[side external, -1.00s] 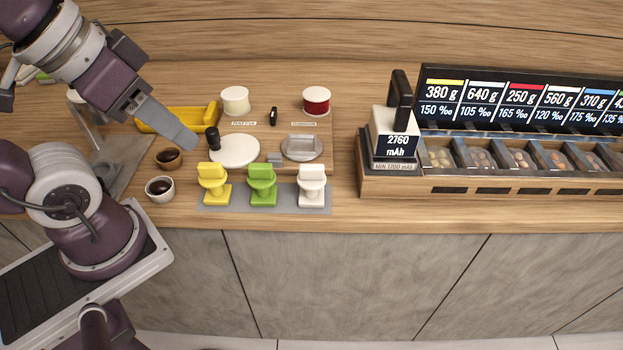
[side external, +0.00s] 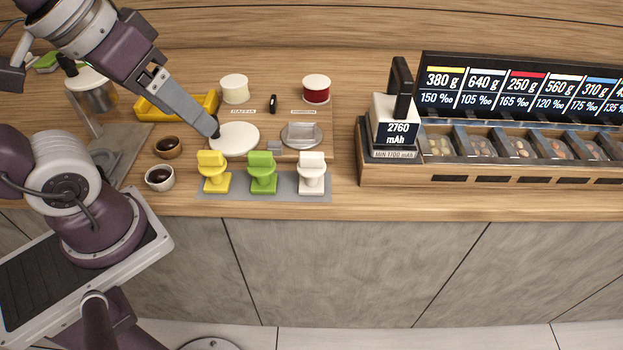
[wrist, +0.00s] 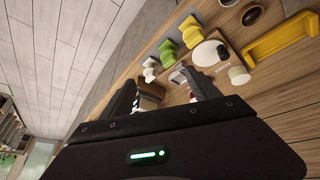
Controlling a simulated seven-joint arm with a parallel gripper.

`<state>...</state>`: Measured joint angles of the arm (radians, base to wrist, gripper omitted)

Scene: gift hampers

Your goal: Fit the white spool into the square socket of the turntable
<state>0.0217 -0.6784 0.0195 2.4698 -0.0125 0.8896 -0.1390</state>
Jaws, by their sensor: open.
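The white spool-like piece (side external: 312,173) stands upright at the right end of a row on a grey mat; it also shows in the wrist view (wrist: 149,74). A grey round turntable (side external: 316,142) with a raised squarish grey part sits just behind it. Whether that part is the square socket is too small to tell. My gripper (side external: 212,131) is open and empty, pointing down over the left edge of a white disc, left of and behind the white piece. In the wrist view its two fingers (wrist: 163,92) are spread apart.
Yellow (side external: 213,171) and green (side external: 262,172) pieces share the mat. The white disc (side external: 236,139), yellow tray (side external: 158,105), white roll (side external: 234,88) and red roll (side external: 316,89) stand around. Two small bowls (side external: 160,178) sit left. A scale (side external: 393,130) stands right.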

